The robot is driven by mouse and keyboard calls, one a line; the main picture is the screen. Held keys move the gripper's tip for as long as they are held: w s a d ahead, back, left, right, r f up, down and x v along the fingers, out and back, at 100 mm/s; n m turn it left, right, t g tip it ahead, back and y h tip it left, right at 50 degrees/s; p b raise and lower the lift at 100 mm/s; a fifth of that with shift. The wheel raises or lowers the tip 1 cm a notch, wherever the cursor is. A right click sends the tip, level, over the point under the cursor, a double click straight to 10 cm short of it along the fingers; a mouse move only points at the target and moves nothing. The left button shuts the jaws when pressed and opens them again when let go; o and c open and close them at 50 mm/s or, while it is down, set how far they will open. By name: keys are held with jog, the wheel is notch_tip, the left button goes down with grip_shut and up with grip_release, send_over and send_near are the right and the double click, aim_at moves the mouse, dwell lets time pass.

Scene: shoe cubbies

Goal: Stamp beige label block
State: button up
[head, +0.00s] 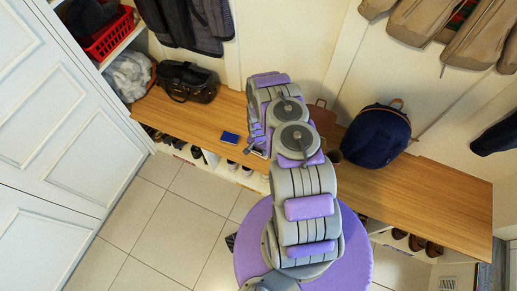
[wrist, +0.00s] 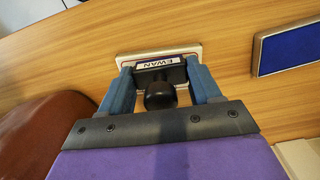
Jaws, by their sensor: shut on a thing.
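My gripper (wrist: 160,84) is shut on a stamp (wrist: 160,94) with a round black knob and a plate reading "EWAN". The stamp is over the pale, metal-rimmed label block (wrist: 126,61), which lies on the wooden bench top. The stamp covers most of the block's face, and I cannot tell whether they touch. A blue pad (wrist: 287,45) with a gold rim lies to the right in the wrist view, apart from the gripper. In the head view the blue pad (head: 230,138) lies left of my arm, which mostly hides the block and gripper.
A brown leather item (wrist: 45,130) is close to the gripper's left in the wrist view. On the bench (head: 440,198) stand a navy backpack (head: 377,135) at right and a black bag (head: 186,81) at left. Shoes fill cubbies below. Coats hang above.

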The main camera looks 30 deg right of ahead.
jog(key=shift+r, duration=0.1)
jog(key=shift+r+p, duration=1.85)
jog(key=shift+r, duration=1.55)
